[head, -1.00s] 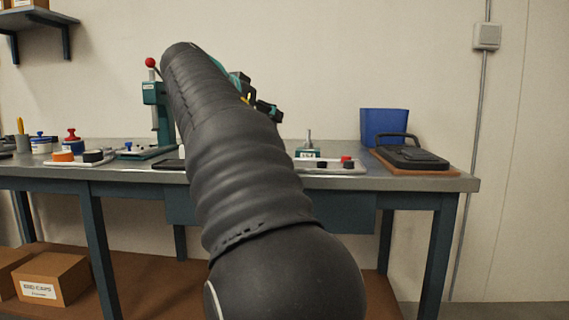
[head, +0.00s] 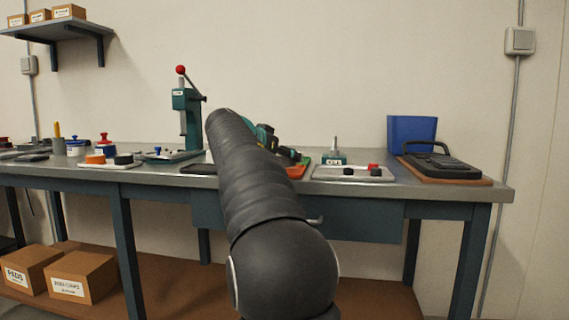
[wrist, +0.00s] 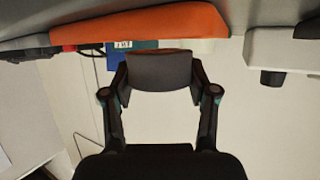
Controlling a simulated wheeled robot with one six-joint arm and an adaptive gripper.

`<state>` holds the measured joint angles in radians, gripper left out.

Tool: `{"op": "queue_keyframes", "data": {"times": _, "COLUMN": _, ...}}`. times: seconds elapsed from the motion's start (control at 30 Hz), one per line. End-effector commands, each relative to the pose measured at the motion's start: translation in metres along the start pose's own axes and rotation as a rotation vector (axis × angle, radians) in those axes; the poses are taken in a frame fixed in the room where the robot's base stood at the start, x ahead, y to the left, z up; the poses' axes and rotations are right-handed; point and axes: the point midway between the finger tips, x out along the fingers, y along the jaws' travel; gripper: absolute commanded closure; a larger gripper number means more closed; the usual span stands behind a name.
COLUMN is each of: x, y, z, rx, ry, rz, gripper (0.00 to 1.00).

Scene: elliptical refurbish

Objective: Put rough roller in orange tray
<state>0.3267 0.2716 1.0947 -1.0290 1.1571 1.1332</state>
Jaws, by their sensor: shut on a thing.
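My gripper (wrist: 160,84) is shut on a dark grey piece, which looks like the rough roller (wrist: 160,71), held across between the fingers. In the head view my arm hides most of the gripper; only teal and black parts show beside the arm above the bench. The orange tray (head: 298,171) shows partly just right of the arm on the bench. In the wrist view, the orange tray (wrist: 150,24) appears as a wide orange edge beyond the held piece, with a gap between them in the picture. The inside of the tray is hidden.
A light tray (head: 353,173) with red and black pieces lies right of the orange tray. A blue bin (head: 412,132) and a dark device on a brown board (head: 478,181) stand further right. A teal press (head: 187,120) with a red knob stands left.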

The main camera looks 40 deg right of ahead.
Motion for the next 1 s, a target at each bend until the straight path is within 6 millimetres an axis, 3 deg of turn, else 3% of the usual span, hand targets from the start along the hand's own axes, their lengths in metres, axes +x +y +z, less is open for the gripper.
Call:
{"op": "queue_keyframes", "data": {"times": 0.1, "x": 0.0041, "y": 0.0007, "z": 0.0111, "rx": -0.001, "ry": 0.001, "rz": 0.000, "gripper": 0.86}}
{"op": "queue_keyframes", "data": {"times": 0.53, "x": 0.0062, "y": 0.0003, "z": 0.0160, "rx": 0.001, "ry": 0.001, "rz": 0.000, "gripper": 0.86}}
{"op": "queue_keyframes", "data": {"times": 0.57, "x": 0.0062, "y": 0.0003, "z": 0.0159, "rx": 0.000, "ry": 0.001, "rz": 0.000, "gripper": 0.39}}
{"op": "queue_keyframes", "data": {"times": 0.67, "x": 0.0058, "y": 0.0003, "z": 0.0150, "rx": 0.000, "ry": 0.000, "rz": 0.000, "gripper": 0.17}}
{"op": "queue_keyframes", "data": {"times": 1.0, "x": 0.0053, "y": 0.0003, "z": 0.0137, "rx": 0.000, "ry": 0.000, "rz": 0.000, "gripper": 0.17}}
